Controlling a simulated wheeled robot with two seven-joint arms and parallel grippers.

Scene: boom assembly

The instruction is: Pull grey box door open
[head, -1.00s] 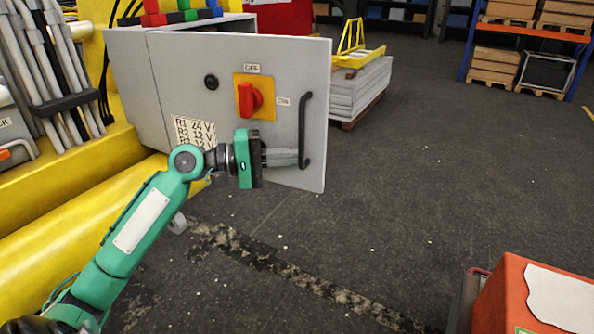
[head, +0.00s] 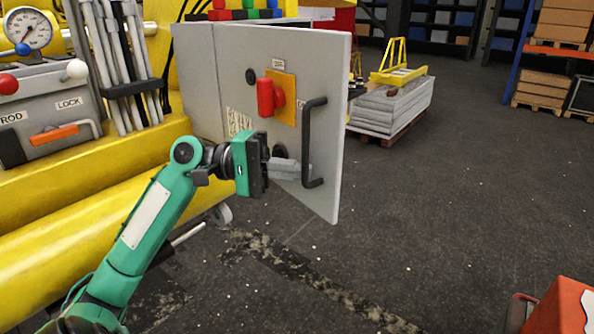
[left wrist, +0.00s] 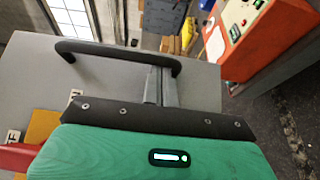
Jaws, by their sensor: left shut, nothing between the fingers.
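The grey box door (head: 325,75) stands out from the grey box at an angle, its free edge on the right nearer me. A black handle (head: 308,140) runs upright near that edge. It also shows in the left wrist view (left wrist: 115,49), as a dark bar across the door. My left gripper (head: 295,172) is shut and empty, in front of the door and just left of the handle's lower end. In the left wrist view its fingers (left wrist: 160,82) reach up to the handle's right end; whether they touch it I cannot tell. My right gripper is out of view.
A red rotary switch (head: 268,97) on an orange plate sticks out from the door. Yellow machinery (head: 60,215) with hoses and levers fills the left. A pallet stack (head: 395,110) stands behind the door. An orange box (head: 560,308) is at the lower right. The floor between is clear.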

